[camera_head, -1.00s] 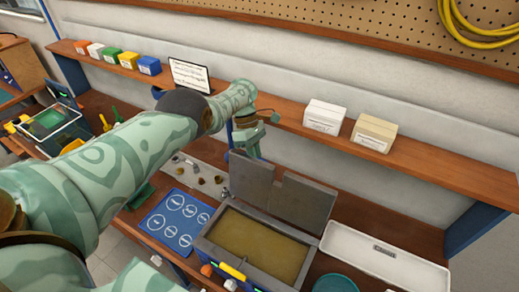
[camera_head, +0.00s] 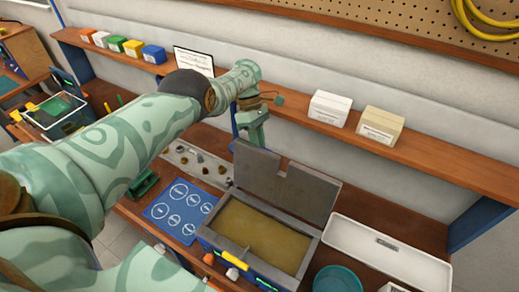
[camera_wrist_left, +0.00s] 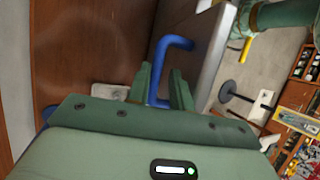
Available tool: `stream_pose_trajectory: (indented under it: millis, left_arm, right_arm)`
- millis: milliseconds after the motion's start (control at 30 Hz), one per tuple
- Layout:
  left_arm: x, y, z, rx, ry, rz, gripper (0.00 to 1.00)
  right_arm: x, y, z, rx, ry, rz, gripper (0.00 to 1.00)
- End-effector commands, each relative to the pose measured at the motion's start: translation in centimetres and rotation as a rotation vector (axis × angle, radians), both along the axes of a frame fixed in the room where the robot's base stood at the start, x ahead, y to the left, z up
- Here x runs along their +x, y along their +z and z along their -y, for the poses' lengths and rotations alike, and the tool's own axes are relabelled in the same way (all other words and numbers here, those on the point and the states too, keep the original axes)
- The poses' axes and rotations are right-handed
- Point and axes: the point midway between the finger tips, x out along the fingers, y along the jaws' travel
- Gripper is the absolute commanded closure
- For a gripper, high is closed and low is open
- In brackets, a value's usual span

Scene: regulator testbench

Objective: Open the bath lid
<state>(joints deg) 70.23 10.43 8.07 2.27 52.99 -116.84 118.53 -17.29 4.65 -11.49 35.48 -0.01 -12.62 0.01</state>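The bath (camera_head: 208,238) is a grey, box-shaped tank of brownish liquid on the bench. Its grey lid (camera_head: 300,190) stands raised at the back edge, leaving the bath open. My left gripper (camera_head: 256,136) is behind the lid's upper left part, its fingertips hidden there. In the left wrist view, the two fingers of my left gripper (camera_wrist_left: 160,88) stand either side of a blue handle (camera_wrist_left: 178,41) beside a grey panel. A small gap shows between the fingers, but I cannot tell whether they press on the handle. My right gripper is not in view.
A blue mat with white circles (camera_head: 160,210) lies left of the bath, and a white tray (camera_head: 345,240) lies right of it. A teal round container (camera_head: 337,280) stands in front. The shelf (camera_head: 285,110) holding white and beige boxes runs behind the lid.

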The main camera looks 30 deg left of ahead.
Motion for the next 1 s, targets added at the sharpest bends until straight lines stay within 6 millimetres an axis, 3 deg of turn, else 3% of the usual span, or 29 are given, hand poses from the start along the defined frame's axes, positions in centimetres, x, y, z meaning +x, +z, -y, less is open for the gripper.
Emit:
stream_pose_trajectory:
  millis: [333, 867, 1000]
  left_arm:
    - [1.5, 4.1, -2.0, 0.000, -0.001, -0.002, 0.78]
    - [1.6, 4.6, -2.0, 0.001, 0.000, -0.002, 0.78]
    - [1.6, 6.2, -2.0, 0.001, -0.001, -0.001, 0.78]
  right_arm:
    - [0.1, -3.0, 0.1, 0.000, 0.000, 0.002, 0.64]
    - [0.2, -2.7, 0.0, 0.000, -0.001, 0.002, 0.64]
    - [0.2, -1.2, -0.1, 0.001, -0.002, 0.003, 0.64]
